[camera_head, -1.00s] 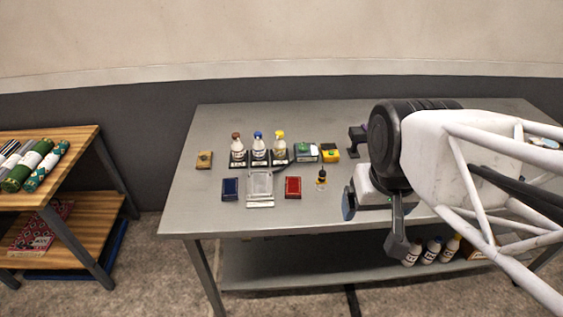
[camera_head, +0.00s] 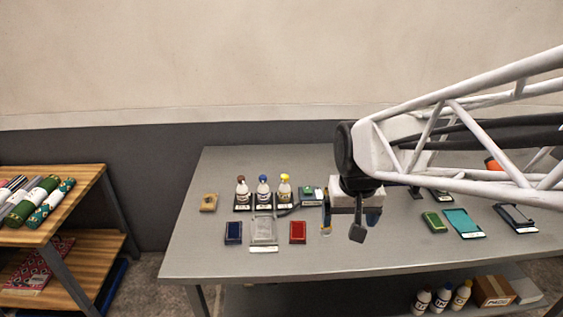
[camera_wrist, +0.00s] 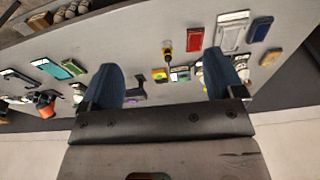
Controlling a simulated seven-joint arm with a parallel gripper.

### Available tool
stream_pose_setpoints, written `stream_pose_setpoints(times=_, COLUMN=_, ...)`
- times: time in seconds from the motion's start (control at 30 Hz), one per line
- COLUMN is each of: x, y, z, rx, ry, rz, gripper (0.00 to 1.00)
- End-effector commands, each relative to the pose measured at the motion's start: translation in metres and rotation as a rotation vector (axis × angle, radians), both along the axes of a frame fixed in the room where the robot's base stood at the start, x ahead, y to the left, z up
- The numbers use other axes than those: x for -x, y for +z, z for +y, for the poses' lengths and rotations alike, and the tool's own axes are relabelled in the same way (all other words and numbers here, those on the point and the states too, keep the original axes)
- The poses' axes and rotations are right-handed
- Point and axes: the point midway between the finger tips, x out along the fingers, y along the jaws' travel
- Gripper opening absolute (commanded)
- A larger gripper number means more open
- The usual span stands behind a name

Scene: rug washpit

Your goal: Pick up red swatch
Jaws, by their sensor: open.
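The red swatch (camera_head: 297,232) lies flat on the grey metal table (camera_head: 190,260), right of a clear tray (camera_head: 263,231). It also shows in the wrist view (camera_wrist: 195,39) at the upper right, beyond my gripper's fingers. My gripper (camera_head: 345,230) hangs above the table to the right of the red swatch, apart from it. In the wrist view my gripper (camera_wrist: 160,78) has its two blue-padded fingers wide apart, with nothing held between them.
A blue swatch (camera_head: 233,233) lies left of the clear tray. Several capped bottles (camera_head: 263,190) stand behind it, with a tan block (camera_head: 208,203) to their left. Green (camera_head: 434,222) and teal (camera_head: 463,223) items lie to the right. The table's front strip is clear.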

Motion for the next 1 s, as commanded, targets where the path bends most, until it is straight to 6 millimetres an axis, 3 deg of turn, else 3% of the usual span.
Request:
stream_pose_setpoints(times=0.43, x=-0.097, y=-0.051, z=0.026, rx=-0.005, ry=-0.021, rz=0.066, gripper=0.87)
stream_pose_setpoints(times=1.0, x=-0.197, y=-0.147, z=0.067, rx=-0.004, ry=-0.049, rz=0.14, gripper=0.87)
